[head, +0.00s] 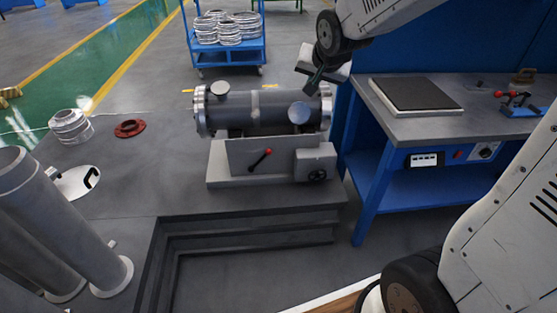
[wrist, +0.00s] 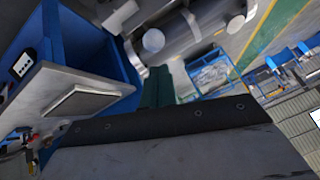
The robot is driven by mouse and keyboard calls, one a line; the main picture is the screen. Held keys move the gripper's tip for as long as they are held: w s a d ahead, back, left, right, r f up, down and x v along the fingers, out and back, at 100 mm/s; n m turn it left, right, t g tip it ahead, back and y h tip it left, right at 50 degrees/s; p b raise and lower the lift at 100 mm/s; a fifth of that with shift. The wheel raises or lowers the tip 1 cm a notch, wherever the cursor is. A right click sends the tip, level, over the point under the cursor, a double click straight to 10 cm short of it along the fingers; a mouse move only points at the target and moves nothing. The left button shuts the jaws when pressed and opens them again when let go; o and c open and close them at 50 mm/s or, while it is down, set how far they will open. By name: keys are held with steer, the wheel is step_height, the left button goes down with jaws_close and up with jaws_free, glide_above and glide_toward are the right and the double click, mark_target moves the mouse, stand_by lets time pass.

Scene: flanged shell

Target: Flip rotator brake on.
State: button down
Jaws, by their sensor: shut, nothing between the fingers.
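The flanged shell (head: 260,112) is a dark grey cylinder lying level on a grey rotator stand (head: 235,160) in the head view. A lever with a red knob (head: 267,152), which looks like the brake, slants up to the right on the stand's front face. A small black handwheel (head: 317,175) is on the box at the stand's right. My gripper (head: 314,82) is shut and empty, above the shell's right end and well apart from the lever. In the wrist view, the shell (wrist: 180,35) is at the top and my gripper's dark green fingers (wrist: 158,85) point at it.
A blue workbench (head: 430,125) with a dark pad (head: 415,93) and red-handled tool (head: 510,95) stands at right. A blue cart (head: 228,52) of metal rings is behind. Large grey pipes (head: 60,225) stand at left. Floor before the stand steps down.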

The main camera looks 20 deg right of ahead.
steer(key=w+f+m+t+y, duration=0.2)
steer(key=w+f+m+t, duration=0.15)
steer(key=w+f, duration=0.7)
steer(key=w+f+m+t+y, duration=0.1)
steer(key=w+f+m+t, duration=0.2)
steer(key=w+f+t, duration=0.75)
steer(key=s+d+f+m+y, duration=0.1)
steer(key=s+f+m, duration=0.1)
steer(key=f, duration=0.8)
steer(key=s+d+f+m+g+y, duration=0.1)
steer(key=s+d+f+m, duration=0.1)
steer(key=f, duration=0.9)
steer(key=s+d+f+m+g+y, duration=0.1)
steer(key=s+d+f+m+y, duration=0.1)
steer(key=f, duration=0.8)
steer(key=shift+s+f+m, duration=0.15)
steer(key=shift+s+m, duration=0.2)
steer(key=shift+s, duration=0.25)
